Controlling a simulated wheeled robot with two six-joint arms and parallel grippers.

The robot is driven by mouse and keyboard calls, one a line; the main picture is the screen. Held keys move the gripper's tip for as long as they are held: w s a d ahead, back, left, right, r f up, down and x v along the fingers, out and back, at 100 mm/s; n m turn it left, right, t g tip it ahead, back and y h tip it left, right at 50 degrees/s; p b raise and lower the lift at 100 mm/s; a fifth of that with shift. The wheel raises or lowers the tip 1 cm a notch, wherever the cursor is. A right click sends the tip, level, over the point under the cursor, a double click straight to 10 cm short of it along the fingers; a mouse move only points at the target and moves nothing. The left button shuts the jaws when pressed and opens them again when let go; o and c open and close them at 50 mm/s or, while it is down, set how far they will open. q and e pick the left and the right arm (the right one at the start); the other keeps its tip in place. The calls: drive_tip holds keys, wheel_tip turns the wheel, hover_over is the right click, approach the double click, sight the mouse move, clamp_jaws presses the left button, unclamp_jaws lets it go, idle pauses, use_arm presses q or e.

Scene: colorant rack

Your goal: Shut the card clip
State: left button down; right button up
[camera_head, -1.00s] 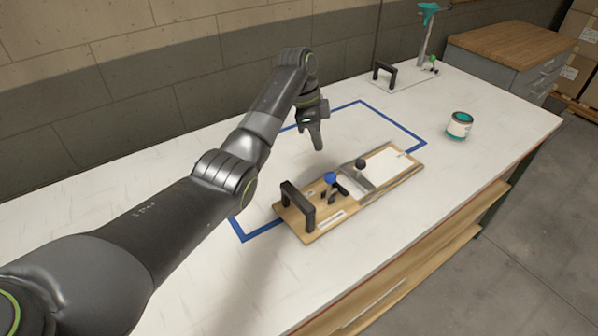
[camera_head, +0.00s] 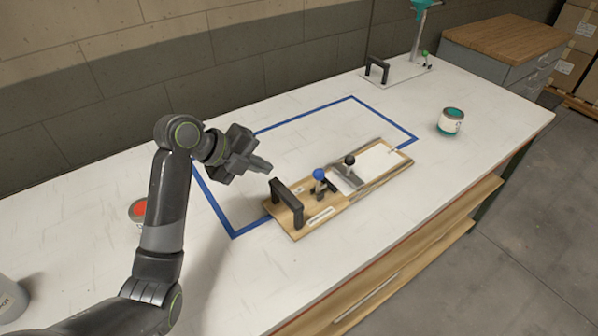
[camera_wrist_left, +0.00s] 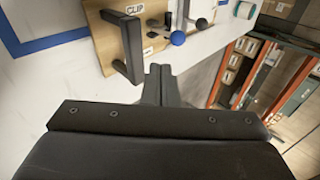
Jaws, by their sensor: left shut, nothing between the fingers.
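A wooden board (camera_head: 300,230) lies on the white table, partly inside the blue tape outline. It bears a black handle (camera_head: 287,204) at its left end, a blue-knobbed lever (camera_head: 319,175), a black-knobbed part (camera_head: 349,160) and a white card (camera_head: 380,162) at the right end. The wrist view shows a CLIP label (camera_wrist_left: 135,9) near the handle (camera_wrist_left: 131,45) and the blue knob (camera_wrist_left: 178,38). I cannot tell whether the clip is open or shut. My left gripper (camera_head: 268,167) is shut and empty, above and behind the handle, apart from it. My right gripper is not in view.
A teal-topped can (camera_head: 451,121) stands at the right. A red-topped can (camera_head: 138,211) is partly hidden behind my left arm. A small plate with a black handle (camera_head: 377,70) and a teal stand (camera_head: 420,35) are at the back. The tape outline's (camera_head: 352,98) inside is largely clear.

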use_arm(q)
drive_tip(key=p, duration=0.2)
approach(318, 182)
drive_tip(key=a+f, duration=0.1)
drive_tip(key=shift+w+d+f+p, duration=0.2)
drive_tip(key=shift+w+d+f, duration=0.1)
drive_tip(key=shift+d, duration=0.3)
drive_tip(key=shift+w+d+f+p, duration=0.25)
drive_tip(key=shift+w+d, duration=0.1)
drive_tip(key=shift+d, duration=0.25)
drive_tip(key=shift+w+d+f+p, duration=0.2)
drive_tip(key=shift+w+d+f, duration=0.1)
drive_tip(key=shift+d, duration=0.3)
drive_tip(key=shift+a+r, duration=0.1)
drive_tip(key=shift+r, duration=0.05)
